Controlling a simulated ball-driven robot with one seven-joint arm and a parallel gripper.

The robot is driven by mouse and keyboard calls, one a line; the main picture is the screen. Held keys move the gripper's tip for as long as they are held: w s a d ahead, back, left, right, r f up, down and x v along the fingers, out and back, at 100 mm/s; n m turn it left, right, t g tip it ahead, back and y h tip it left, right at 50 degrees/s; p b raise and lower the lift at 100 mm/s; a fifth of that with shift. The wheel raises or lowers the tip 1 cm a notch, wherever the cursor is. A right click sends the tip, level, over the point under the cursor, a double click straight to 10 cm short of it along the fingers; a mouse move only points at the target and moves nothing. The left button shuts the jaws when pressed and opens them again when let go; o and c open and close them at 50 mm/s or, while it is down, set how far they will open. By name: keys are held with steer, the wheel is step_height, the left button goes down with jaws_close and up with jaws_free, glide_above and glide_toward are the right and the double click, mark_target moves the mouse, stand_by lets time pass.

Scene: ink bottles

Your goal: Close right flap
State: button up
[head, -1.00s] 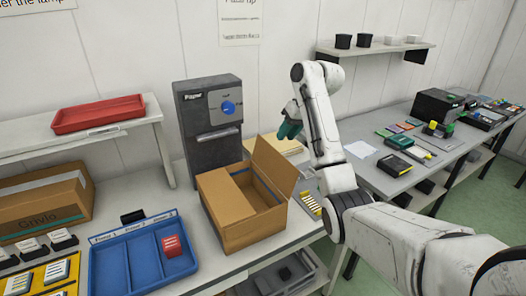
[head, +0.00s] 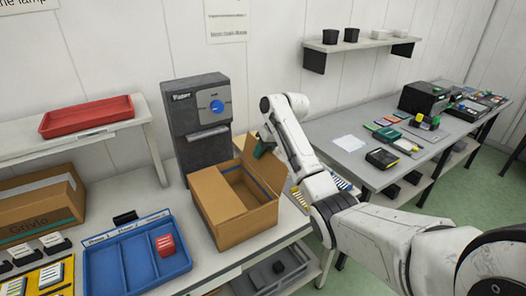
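An open brown cardboard box (head: 245,222) stands on the white table in the head view. Its left flap (head: 214,193) lies folded inward over the left part of the opening. Its right flap (head: 263,172) stands up along the right side, and the opening beside it shows the inside.
A dark grey machine with a blue knob (head: 203,120) stands behind the box. A blue divided tray (head: 110,265) with a red item (head: 165,245) is at its left. A red tray (head: 87,116) sits on the shelf. A grey table (head: 350,122) with several small goods is at right.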

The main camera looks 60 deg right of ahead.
jaws_close()
stand_by(1.4)
